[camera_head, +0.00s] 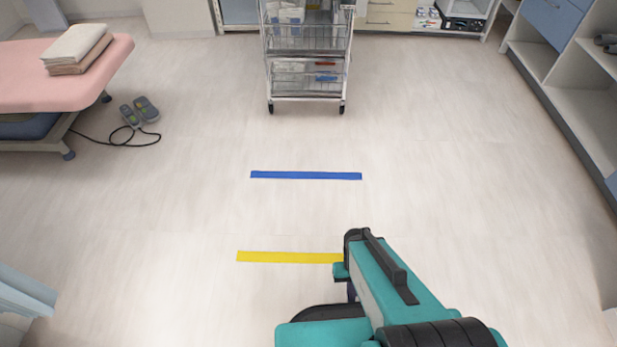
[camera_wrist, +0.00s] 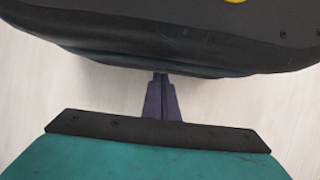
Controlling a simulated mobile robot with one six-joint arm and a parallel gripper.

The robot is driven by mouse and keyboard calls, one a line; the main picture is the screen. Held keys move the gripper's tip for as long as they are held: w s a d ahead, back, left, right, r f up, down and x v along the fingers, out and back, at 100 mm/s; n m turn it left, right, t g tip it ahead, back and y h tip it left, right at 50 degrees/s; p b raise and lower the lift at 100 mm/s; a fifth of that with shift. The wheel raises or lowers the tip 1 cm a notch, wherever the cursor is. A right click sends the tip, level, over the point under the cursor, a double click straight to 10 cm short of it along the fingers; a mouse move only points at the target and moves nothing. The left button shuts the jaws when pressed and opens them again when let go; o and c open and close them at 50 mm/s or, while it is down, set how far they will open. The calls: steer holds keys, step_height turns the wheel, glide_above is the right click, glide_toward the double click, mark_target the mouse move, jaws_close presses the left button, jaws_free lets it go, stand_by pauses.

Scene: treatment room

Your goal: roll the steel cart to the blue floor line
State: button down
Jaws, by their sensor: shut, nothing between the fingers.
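The steel cart (camera_head: 308,43) stands upright at the top middle of the head view, cut off by the top edge. It is a wire-shelved cart on castors, with packets on its shelves. The blue floor line (camera_head: 305,175) lies on the near side of the cart, with bare floor between it and the castors. My gripper (camera_wrist: 162,98) is shut and empty in the wrist view, with dark purple fingers over pale floor. In the head view my arm hides most of the gripper. It is at the lower middle, well apart from the cart and nearer than the blue line.
A yellow floor line (camera_head: 288,257) lies nearer than the blue one, its right end meeting my arm in the picture. A pink treatment bed (camera_head: 25,85) stands left, with a foot pedal (camera_head: 140,110) and cable beside it. Open shelving (camera_head: 585,95) stands right. The middle floor is clear.

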steer(key=c, duration=2.3)
jaws_free()
steer(key=o, duration=0.4)
steer(key=shift+r, duration=0.1)
steer(key=shift+c, duration=0.2)
steer(key=shift+r+p, duration=0.25)
steer(key=shift+p, duration=0.1)
steer(key=shift+g, duration=0.3)
steer(key=r+p, duration=0.5)
steer(key=r, duration=0.1)
steer(key=r+p, duration=0.6)
steer(key=s+r+p, duration=0.1)
steer(key=r+p, duration=0.5)
steer(key=shift+d, duration=0.1)
steer(key=shift+f, duration=0.1)
